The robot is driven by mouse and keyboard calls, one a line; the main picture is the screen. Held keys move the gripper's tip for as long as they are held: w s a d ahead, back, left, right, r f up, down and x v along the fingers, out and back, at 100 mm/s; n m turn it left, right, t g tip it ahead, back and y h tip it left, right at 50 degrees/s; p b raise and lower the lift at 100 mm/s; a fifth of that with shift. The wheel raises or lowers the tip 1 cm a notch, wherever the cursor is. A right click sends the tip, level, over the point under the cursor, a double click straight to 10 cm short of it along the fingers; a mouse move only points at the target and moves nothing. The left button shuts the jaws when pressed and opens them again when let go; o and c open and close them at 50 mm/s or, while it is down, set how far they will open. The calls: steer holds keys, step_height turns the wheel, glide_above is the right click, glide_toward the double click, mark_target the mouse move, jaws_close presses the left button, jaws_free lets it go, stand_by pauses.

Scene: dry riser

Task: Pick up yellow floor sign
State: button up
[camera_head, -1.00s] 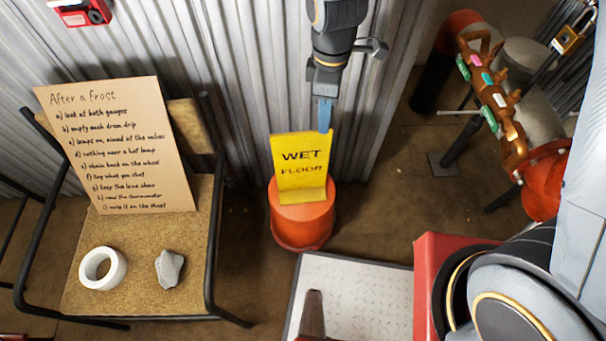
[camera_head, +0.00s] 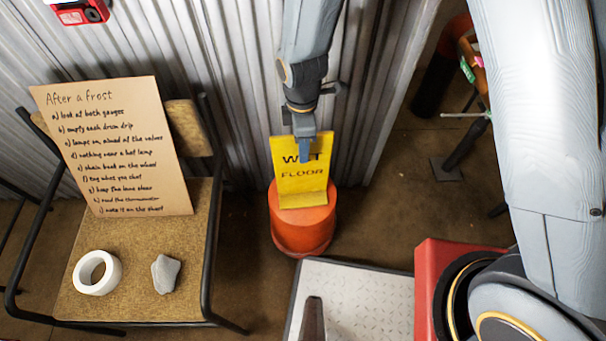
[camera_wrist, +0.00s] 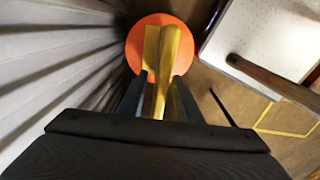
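The yellow floor sign (camera_head: 302,187), lettered "WET FLOOR", stands upright on an orange round drum (camera_head: 302,235) beside the corrugated wall. My gripper (camera_head: 305,156) reaches down from above, and its blue finger covers part of the word "WET". In the wrist view the sign (camera_wrist: 166,50) shows nearly edge-on, with its two leaves spread apart. Its near end lies between the two fingers of my gripper (camera_wrist: 160,95). The fingers are apart, one on each side of the sign. Contact with the sign is not clear.
A chair (camera_head: 190,240) at left holds a handwritten board (camera_head: 115,145), a white tape roll (camera_head: 97,272) and a grey stone (camera_head: 166,273). The corrugated wall (camera_head: 225,60) is close behind the drum. A pale textured platform (camera_head: 365,300) lies in front.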

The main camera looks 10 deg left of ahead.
jaws_close()
stand_by(1.4)
